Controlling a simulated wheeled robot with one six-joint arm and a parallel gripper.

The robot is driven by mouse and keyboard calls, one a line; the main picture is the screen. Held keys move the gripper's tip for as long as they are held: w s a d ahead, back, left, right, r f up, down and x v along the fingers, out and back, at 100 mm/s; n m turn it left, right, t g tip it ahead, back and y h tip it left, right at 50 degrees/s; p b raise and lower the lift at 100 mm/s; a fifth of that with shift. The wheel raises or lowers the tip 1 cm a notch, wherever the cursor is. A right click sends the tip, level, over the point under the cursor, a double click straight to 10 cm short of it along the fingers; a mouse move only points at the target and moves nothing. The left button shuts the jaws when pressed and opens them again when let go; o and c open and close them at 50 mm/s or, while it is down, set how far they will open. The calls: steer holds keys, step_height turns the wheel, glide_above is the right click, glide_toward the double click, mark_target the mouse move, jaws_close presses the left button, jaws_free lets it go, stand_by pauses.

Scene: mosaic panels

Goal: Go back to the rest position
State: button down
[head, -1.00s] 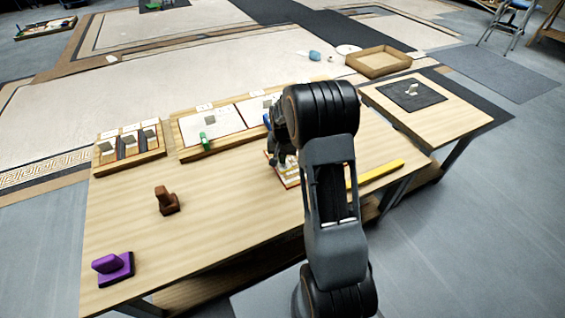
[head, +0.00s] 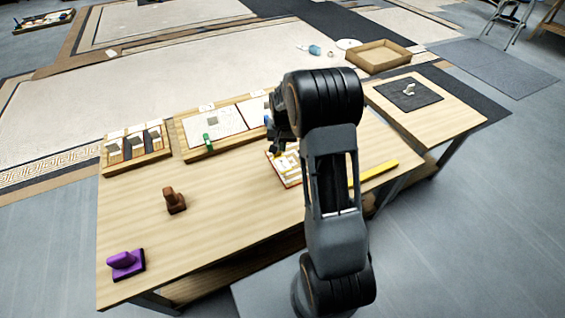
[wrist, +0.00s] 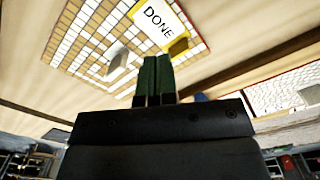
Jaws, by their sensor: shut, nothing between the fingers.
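My gripper (wrist: 154,80) shows in the wrist view with its two green fingers side by side, shut and empty. In the head view my gripper is mostly hidden behind my dark arm, above the wooden table (head: 235,225). A mosaic panel (head: 280,172) with a red edge lies on the table beneath it. In the wrist view the mosaic panel (wrist: 85,30) shows white and brown tiles, a white card reading DONE (wrist: 158,22) and a blurred pale piece (wrist: 117,55).
On the table stand a brown block (head: 174,200), a purple block (head: 124,262), a sample tray (head: 136,158), two framed panels with a green piece (head: 208,141), and a yellow bar (head: 378,173). A side table (head: 440,110) holds a black mat. A wooden tray (head: 378,58) lies beyond.

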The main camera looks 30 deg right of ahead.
stand_by(0.3)
steer(key=s+a+r+n+t+p, duration=0.1)
steer(key=s+a+r+p, duration=0.2)
steer(key=r, duration=0.5)
steer(key=s+a+r+n+p, duration=0.1)
steer(key=s+r+p, duration=0.2)
steer(key=r+p, duration=0.4)
steer(key=s+a+r+n+t+p, duration=0.1)
steer(key=s+a+r+p, duration=0.15)
steer(key=r, duration=0.65)
steer(key=s+a+r+n+p, duration=0.1)
steer(key=s+a+r+p, duration=0.1)
steer(key=s+r+p, duration=0.3)
steer(key=s+a+r+n+t+p, duration=0.1)
steer(key=s+a+r+n+p, duration=0.1)
steer(key=s+r+p, duration=0.4)
step_height(320, 180, up, 4)
steer(key=shift+s+a+f+t, duration=0.3)
steer(key=shift+s+a, duration=0.15)
steer(key=shift+s, duration=0.2)
steer(key=shift+r, duration=0.1)
